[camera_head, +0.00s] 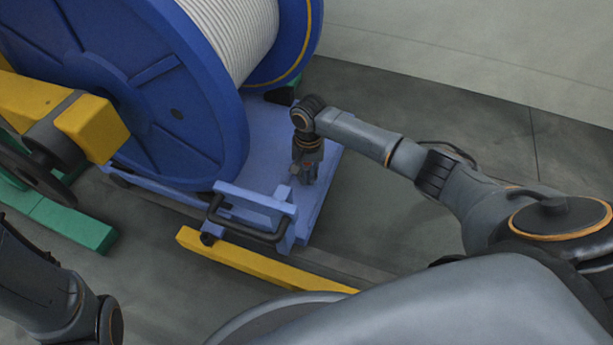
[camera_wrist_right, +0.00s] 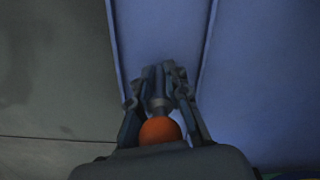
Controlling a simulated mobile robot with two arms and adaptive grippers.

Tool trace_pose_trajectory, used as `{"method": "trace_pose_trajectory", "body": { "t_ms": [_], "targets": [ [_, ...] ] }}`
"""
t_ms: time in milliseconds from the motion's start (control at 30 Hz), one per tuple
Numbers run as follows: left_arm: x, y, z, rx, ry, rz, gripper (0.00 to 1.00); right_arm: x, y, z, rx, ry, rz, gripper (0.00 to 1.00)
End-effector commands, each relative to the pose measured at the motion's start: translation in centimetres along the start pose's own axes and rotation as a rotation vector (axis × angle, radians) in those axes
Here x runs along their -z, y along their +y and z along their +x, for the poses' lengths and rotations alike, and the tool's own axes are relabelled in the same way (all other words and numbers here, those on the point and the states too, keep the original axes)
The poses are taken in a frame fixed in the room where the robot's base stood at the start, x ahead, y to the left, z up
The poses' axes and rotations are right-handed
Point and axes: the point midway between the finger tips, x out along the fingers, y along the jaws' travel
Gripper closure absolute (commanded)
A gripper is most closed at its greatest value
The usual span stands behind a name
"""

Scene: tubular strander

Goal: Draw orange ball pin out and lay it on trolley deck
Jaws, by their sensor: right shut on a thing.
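The orange ball pin shows in the right wrist view, with its round orange ball (camera_wrist_right: 160,130) close to my palm and its grey metal shank (camera_wrist_right: 158,104) between the fingers. My right gripper (camera_wrist_right: 160,88) is shut on it. In the head view my right gripper (camera_head: 305,178) points down over the blue trolley deck (camera_head: 322,200), near its right side. The pin's far tip is hidden by the fingers, so I cannot tell whether it touches the deck or sits in a hole. My left gripper is out of view; only part of my left arm shows at lower left.
A large blue reel (camera_head: 175,110) wound with pale cable stands on the trolley, left of my right gripper. A black handle (camera_head: 245,222) is at the trolley's near end. A yellow rail (camera_head: 250,262) lies on the floor in front. Grey floor is clear at right.

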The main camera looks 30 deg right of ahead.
Motion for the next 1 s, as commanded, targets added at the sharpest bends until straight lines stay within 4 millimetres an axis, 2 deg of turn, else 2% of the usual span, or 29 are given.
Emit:
{"method": "trace_pose_trajectory", "body": {
  "t_ms": [333, 1000],
  "targets": [
    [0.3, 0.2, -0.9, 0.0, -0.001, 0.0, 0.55, 1.3, 0.6, 0.6, 0.041, -0.134, 0.004, 1.0],
    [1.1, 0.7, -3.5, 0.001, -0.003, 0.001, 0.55, 2.8, 1.2, 1.1, 0.08, -0.272, 0.005, 1.0]
  ]
}}
